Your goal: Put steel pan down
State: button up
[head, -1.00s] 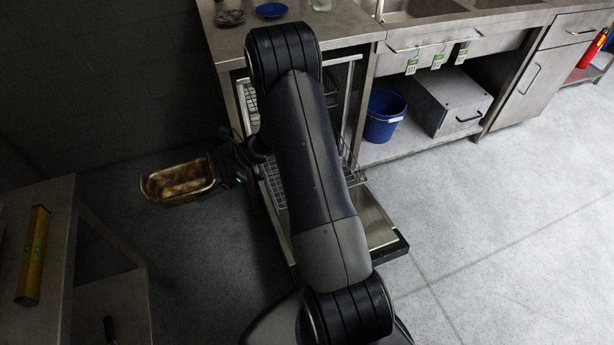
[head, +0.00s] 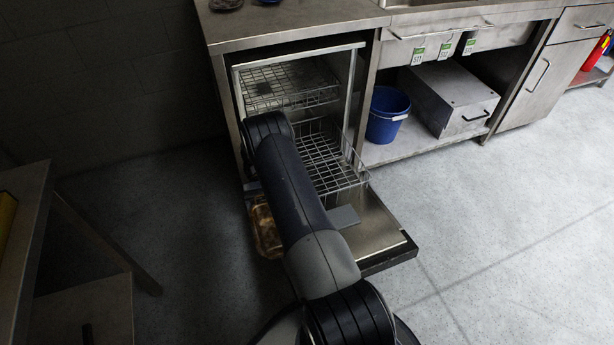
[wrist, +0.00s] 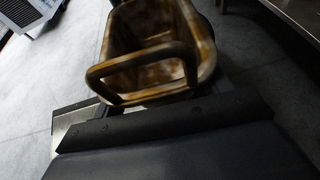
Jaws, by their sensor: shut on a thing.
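The steel pan, brown-stained and deep with a looped handle, fills the upper middle of the wrist view (wrist: 190,78). In the head view only part of the pan (head: 264,232) shows, left of my arm and beside the open dishwasher door. My gripper (wrist: 165,100) is shut on the pan at its near, handle end. The fingertips are mostly hidden behind the handle and the dark gripper body. In the head view my arm hides the gripper. The pan looks held off the floor, tilted in the wrist view.
The dishwasher stands open, its lower rack (head: 325,160) pulled out over the lowered door (head: 375,232). A blue bucket (head: 386,115) and a steel box (head: 450,98) stand on a low shelf. A metal table (head: 25,220) is at left. Floor at right is clear.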

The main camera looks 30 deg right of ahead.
jog(key=w+d+f+n+t+h+b, duration=0.15)
jog(key=d+f+n+h+b, duration=0.35)
jog(key=d, duration=0.5)
jog(key=w+d+f+n+t+h+b, duration=0.1)
jog(key=w+d+f+n+h+b, duration=0.2)
jog(key=d+n+h, duration=0.6)
jog(key=w+d+n+t+h+b, duration=0.3)
jog(key=w+d+n+t+b, duration=0.55)
jog(key=w+d+t, duration=0.5)
jog(key=shift+n+g, duration=0.35)
jog(key=shift+g, duration=0.05)
jog(key=s+f+b, duration=0.1)
jog(key=f, duration=0.2)
jog(key=f+b, duration=0.1)
jog(key=f, duration=0.3)
jog(key=s+d+f+b, duration=0.1)
jog(key=f, duration=0.2)
jog(key=shift+s+d+f, duration=0.1)
jog(key=shift+s+f, duration=0.1)
jog(key=shift+s, duration=0.1)
jog(key=shift+f, duration=0.15)
jog(key=o, duration=1.2)
jog(key=shift+c, duration=0.2)
